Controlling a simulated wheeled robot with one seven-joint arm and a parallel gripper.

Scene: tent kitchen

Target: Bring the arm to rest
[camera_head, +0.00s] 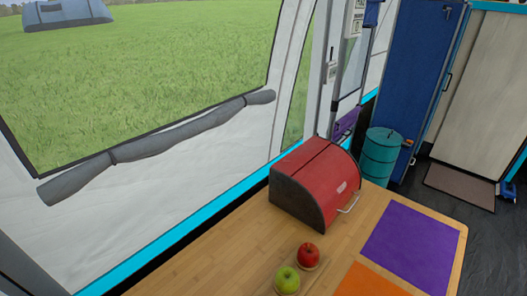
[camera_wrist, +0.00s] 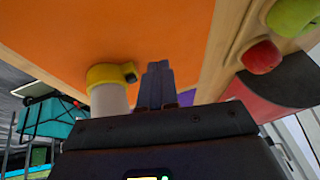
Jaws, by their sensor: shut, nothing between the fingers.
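My gripper (camera_wrist: 157,72) shows in the wrist view, with its dark fingers together at the middle and nothing between them. The fingers point toward an orange mat (camera_wrist: 75,30) that fills much of that view. A cup-like thing (camera_wrist: 110,85) with a yellow top and a whitish body is just left of the fingers. I cannot tell whether they touch. My arm and gripper are not in the head view.
The wooden table (camera_head: 225,262) carries a red bread box (camera_head: 318,178), a red apple (camera_head: 308,255), a green apple (camera_head: 287,280), a purple mat (camera_head: 412,245) and part of the orange mat (camera_head: 368,283). A teal bin (camera_head: 378,158) stands beyond the table.

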